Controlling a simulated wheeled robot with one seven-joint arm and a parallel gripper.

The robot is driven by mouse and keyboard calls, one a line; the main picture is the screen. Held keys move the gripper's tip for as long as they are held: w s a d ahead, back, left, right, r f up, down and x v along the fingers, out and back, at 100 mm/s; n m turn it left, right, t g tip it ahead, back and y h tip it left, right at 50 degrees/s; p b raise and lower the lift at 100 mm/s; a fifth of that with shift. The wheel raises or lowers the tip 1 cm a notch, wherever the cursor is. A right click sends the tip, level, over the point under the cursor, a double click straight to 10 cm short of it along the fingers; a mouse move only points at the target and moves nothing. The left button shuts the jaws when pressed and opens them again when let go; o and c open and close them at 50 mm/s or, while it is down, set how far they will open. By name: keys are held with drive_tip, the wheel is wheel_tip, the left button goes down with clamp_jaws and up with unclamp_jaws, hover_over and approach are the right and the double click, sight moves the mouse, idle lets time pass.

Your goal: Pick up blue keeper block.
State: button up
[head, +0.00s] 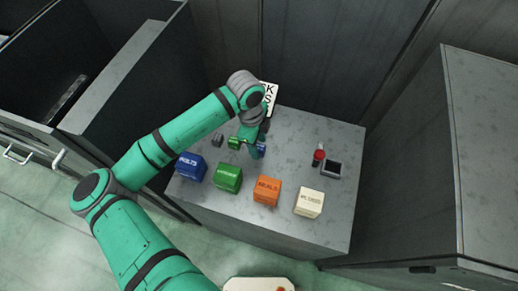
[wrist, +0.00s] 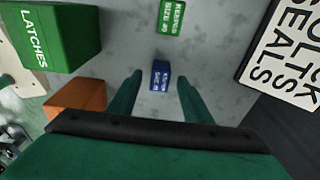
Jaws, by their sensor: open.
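The small blue keeper block (wrist: 160,75) sits on the grey worktop, in the middle of the wrist view. My gripper (wrist: 159,80) is open and empty, with one finger on each side of the block in that picture. I cannot tell how far the fingertips are above it. In the head view the blue keeper block (head: 261,147) shows partly beside my gripper (head: 252,148), which hides some of it. A small green keeper block (wrist: 170,17) lies apart from it, at the top of the wrist view.
Larger blue (head: 190,167), green (head: 228,178), orange (head: 267,191) and cream (head: 309,203) boxes line the worktop's front. A red-topped item (head: 319,155) and a dark tray (head: 332,168) stand right. A lettered sign (head: 270,93) stands at the back. The worktop's right back is clear.

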drive_tip(key=shift+f, duration=0.2)
clamp_jaws()
drive_tip(key=shift+r, duration=0.15)
